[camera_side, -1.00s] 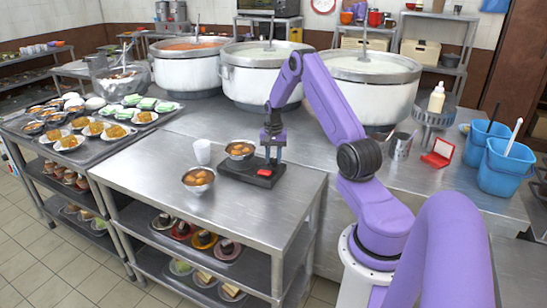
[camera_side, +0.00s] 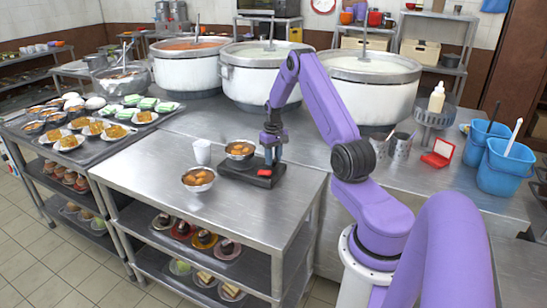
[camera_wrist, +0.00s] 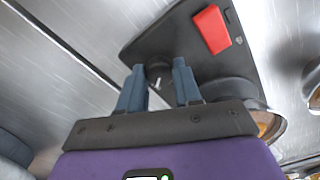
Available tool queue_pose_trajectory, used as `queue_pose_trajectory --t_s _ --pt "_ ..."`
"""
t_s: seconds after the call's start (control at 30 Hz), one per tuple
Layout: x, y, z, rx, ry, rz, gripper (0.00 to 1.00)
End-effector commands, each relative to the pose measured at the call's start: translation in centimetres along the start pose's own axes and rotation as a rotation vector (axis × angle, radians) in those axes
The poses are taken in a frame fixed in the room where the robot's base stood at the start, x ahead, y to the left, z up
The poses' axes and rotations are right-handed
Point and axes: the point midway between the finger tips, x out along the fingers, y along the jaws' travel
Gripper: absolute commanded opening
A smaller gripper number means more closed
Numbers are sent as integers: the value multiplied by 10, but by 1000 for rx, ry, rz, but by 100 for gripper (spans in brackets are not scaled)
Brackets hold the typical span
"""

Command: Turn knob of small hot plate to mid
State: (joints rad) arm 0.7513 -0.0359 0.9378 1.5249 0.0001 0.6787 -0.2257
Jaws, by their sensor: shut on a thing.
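The small hot plate (camera_side: 236,174) is a flat black slab on the steel table, with a red piece (camera_side: 264,172) on its top near one corner. My gripper (camera_side: 272,157) points down over the hot plate's right end. In the wrist view, the fingers of my gripper (camera_wrist: 158,80) stand on both sides of a dark round knob (camera_wrist: 158,72) with a small pale mark below it. The fingers are shut on the knob. In the side view the fingers hide the knob. I cannot tell which setting the knob is at.
A white cup (camera_side: 203,152) stands to the left. Large stockpots (camera_side: 262,78) stand behind. The table's front right (camera_side: 270,215) is clear.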

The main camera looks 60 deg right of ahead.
Motion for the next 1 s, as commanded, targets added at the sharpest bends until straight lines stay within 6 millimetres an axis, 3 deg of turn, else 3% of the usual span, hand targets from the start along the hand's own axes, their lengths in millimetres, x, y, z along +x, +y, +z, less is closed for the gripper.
queue_pose_trajectory --t_s 0.73,0.77,0.8,0.83,1.0 --pt "0 0 0 -98 -2 0 3" --pt "0 0 0 -98 -2 0 40" --pt "0 0 0 -98 -1 0 53" --pt "0 0 0 -98 -1 0 59" --pt "0 0 0 -97 -1 0 59"
